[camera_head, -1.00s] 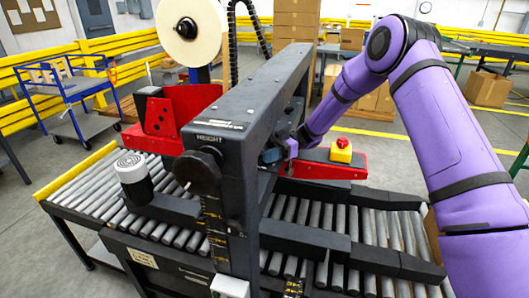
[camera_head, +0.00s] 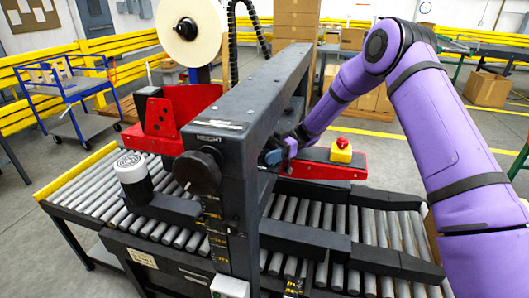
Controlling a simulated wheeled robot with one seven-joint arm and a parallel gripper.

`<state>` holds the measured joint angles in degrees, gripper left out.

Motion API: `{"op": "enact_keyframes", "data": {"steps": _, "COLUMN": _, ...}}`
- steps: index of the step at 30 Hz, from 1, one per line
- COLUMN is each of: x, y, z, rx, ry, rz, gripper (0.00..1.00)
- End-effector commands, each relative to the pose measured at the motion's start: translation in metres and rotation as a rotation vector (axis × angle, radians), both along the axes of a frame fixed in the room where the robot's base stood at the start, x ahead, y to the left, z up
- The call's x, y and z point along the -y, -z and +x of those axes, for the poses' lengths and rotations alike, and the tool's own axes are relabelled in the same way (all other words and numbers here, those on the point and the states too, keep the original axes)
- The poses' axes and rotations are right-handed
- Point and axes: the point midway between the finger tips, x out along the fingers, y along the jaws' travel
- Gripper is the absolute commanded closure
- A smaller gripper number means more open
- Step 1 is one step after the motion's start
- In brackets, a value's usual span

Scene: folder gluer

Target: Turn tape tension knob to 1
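The folder gluer's black frame (camera_head: 255,95) stands in the middle of the head view, over a roller bed. A round black knob (camera_head: 197,172) labelled HEIGHT sits on its near face. I cannot make out a tape tension knob or its numbers. The tape roll (camera_head: 189,30) stands on a black post behind the frame. My purple arm reaches in from the right, and its end is behind the frame's right side. My gripper (camera_head: 274,156) shows only in part there, near the red side piece. Its fingertips are hidden, so its opening and any contact cannot be told.
A yellow block with a red button (camera_head: 341,150) sits just right of my wrist on the red piece. Black side rails (camera_head: 340,193) run over the rollers. A white-topped black cylinder (camera_head: 132,178) stands at the left. A blue cart (camera_head: 65,95) stands on the floor behind.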

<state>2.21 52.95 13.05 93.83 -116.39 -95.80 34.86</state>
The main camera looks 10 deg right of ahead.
Motion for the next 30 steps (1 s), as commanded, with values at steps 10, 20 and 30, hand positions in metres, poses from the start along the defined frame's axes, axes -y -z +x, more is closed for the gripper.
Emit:
{"op": "enact_keyframes", "data": {"steps": 10, "x": 0.0, "y": -0.031, "z": 0.0, "rx": 0.004, "ry": 0.0, "rz": 0.0, "gripper": 0.31}}
{"op": "enact_keyframes", "data": {"steps": 20, "x": 0.013, "y": -0.042, "z": -0.062, "rx": -0.002, "ry": 0.0, "rz": 0.0, "gripper": 0.31}}
{"op": "enact_keyframes", "data": {"steps": 30, "x": 0.026, "y": -0.048, "z": -0.129, "rx": -0.002, "ry": 0.0, "rz": -0.001, "gripper": 0.31}}
